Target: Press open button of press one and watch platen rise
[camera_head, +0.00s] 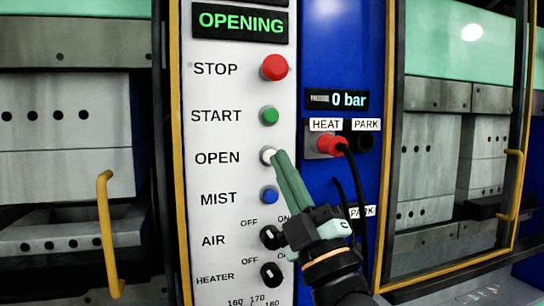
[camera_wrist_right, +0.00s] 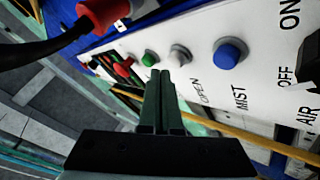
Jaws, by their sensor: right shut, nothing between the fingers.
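The white control panel (camera_head: 230,140) holds a column of buttons. The white OPEN button (camera_head: 267,155) sits between the green START button (camera_head: 269,115) and the blue MIST button (camera_head: 269,194). The display (camera_head: 240,21) reads OPENING in green. My right gripper (camera_head: 278,156) is shut and empty, its fingertips at the right edge of the OPEN button; contact cannot be told. In the right wrist view the shut fingers (camera_wrist_right: 165,75) point toward the white button (camera_wrist_right: 180,54). The left press's grey platen blocks (camera_head: 65,115) show a dark gap above the lower block. My left gripper is out of view.
The red STOP button (camera_head: 273,67) is above. AIR (camera_head: 271,237) and HEATER (camera_head: 271,275) knobs lie below. A red HEAT plug (camera_head: 328,145) with a black cable is close right of the gripper. The gauge (camera_head: 336,99) reads 0 bar. Yellow-handled guards (camera_head: 107,230) flank the panel.

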